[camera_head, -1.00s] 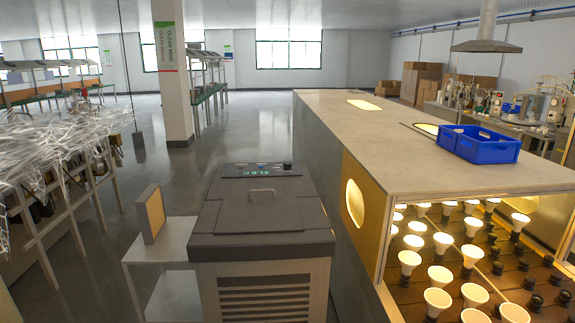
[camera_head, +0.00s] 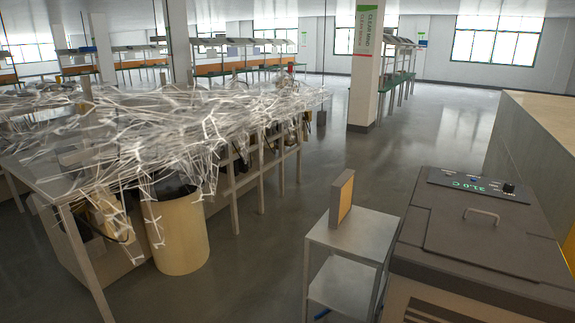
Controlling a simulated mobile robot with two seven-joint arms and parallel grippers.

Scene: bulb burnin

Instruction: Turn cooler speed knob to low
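The cooler (camera_head: 462,248) is a dark grey box with a lid and a lid handle (camera_head: 482,213), at the right of the head view. Its control panel (camera_head: 450,182) lies along the far edge of the top, with a green lit display (camera_head: 466,185). A small round dark knob (camera_head: 509,188) sits at the panel's right end. Its pointer setting and labels are too small to read. Neither of my grippers shows in the view.
A metal cart (camera_head: 347,242) with an upright orange-faced panel (camera_head: 341,200) stands left of the cooler. A table heaped with white tangled strips (camera_head: 170,135) and a beige bin (camera_head: 178,232) are at left. A large counter (camera_head: 530,140) is at right. Open floor lies beyond the cart.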

